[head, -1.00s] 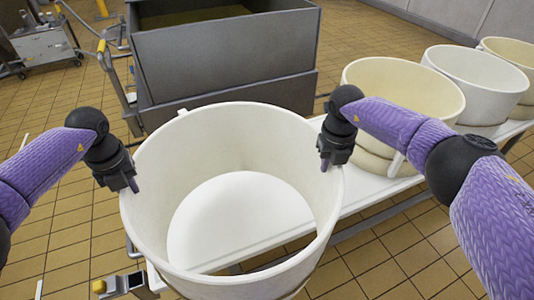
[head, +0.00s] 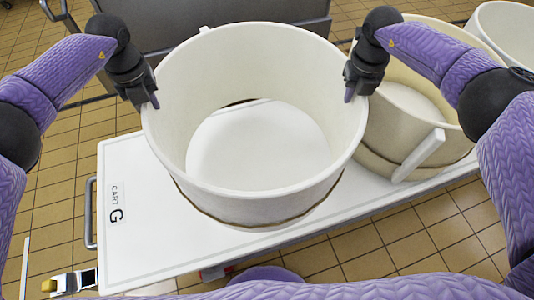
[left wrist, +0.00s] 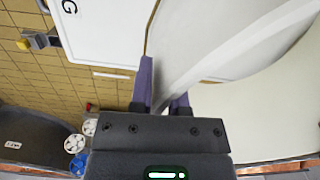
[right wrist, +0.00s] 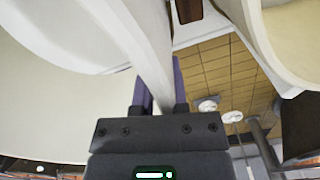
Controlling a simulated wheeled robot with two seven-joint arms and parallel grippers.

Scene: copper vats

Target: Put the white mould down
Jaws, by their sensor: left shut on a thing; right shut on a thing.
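The white mould (head: 255,62) is a large, wide tub in the middle of the head view, roughly level over a white cart top. My left gripper (head: 151,100) is shut on its left rim, and my right gripper (head: 351,94) is shut on its right rim. The mould's wall runs between the fingers in the left wrist view (left wrist: 215,62) and in the right wrist view (right wrist: 146,52). The cart top (head: 135,232), marked "CART G", extends out to the left of the mould. I cannot tell whether the mould's underside touches it.
A cream mould (head: 408,172) with a pale upright bar stands close on the right, near my right gripper. Another white mould (head: 505,32) is further right. A grey metal vat (head: 285,14) is behind. The cart's left end is clear, with a handle (head: 90,212) beside it.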

